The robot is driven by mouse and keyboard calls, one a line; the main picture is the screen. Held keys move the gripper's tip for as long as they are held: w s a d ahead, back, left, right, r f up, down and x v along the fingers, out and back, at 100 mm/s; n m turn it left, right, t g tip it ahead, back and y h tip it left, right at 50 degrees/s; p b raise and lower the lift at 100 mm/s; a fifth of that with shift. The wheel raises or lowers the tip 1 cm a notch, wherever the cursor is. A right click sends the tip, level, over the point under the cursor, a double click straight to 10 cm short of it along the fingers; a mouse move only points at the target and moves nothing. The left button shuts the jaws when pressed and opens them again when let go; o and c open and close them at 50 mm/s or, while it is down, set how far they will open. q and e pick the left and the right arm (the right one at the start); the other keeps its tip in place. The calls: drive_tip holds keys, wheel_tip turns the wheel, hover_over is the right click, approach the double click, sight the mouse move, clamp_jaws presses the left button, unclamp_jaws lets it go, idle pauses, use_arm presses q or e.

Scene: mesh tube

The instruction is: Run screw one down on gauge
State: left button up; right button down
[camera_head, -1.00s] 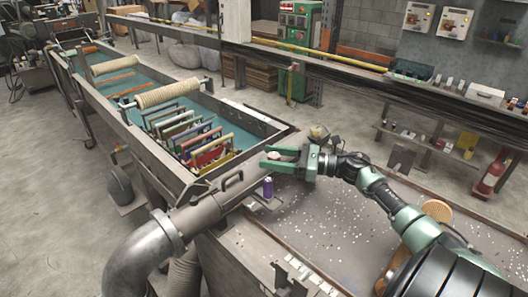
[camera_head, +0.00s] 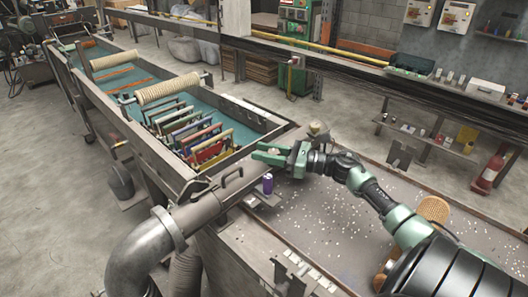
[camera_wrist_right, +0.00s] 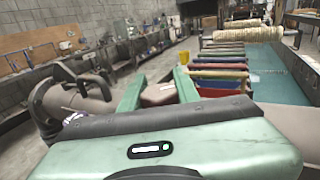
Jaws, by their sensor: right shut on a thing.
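My right gripper (camera_head: 268,155) has green fingers and reaches in from the right, over the near end of the long trough, above a purple can. Its fingers are on either side of a small brown knob-like piece, which shows between them in the right wrist view (camera_wrist_right: 160,93). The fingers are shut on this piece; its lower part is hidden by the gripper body. I cannot clearly tell which part is the gauge or screw one. My left gripper is not in view.
The trough (camera_head: 112,112) holds several coloured frames (camera_head: 195,135) and pale mesh rolls (camera_head: 167,88). A large grey pipe (camera_head: 150,245) with a handle curves at its near end. The purple can (camera_head: 267,184) stands below the gripper. A grey table (camera_head: 330,215) strewn with pale flecks lies right.

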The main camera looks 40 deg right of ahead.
drive_tip(key=m+t+h+p, duration=0.1)
drive_tip(key=h, duration=0.1)
drive_tip(key=m+t+h, duration=0.1)
drive_tip(key=m+h, duration=0.1)
drive_tip(key=shift+w+d+r+p, duration=0.1)
drive_tip(key=shift+d+r+p, duration=0.1)
drive_tip(key=shift+p, duration=0.15)
drive_tip(key=shift+d+f+m+h+p, duration=0.2)
drive_tip(key=shift+m+h+p, duration=0.3)
drive_tip(key=shift+h, duration=0.6)
drive_tip(key=shift+w, duration=0.1)
drive_tip(key=shift+d, duration=0.1)
drive_tip(key=c, duration=1)
unclamp_jaws()
drive_tip(key=shift+c, duration=0.2)
drive_tip(key=shift+s+d+f+b, duration=0.1)
drive_tip(key=shift+s+f+b, duration=0.05)
drive_tip(key=shift+s+b, duration=0.35)
drive_tip(key=s+d+b, duration=0.1)
drive_tip(key=s+b, duration=0.1)
drive_tip(key=s, duration=0.4)
drive_tip(key=shift+s, duration=0.35)
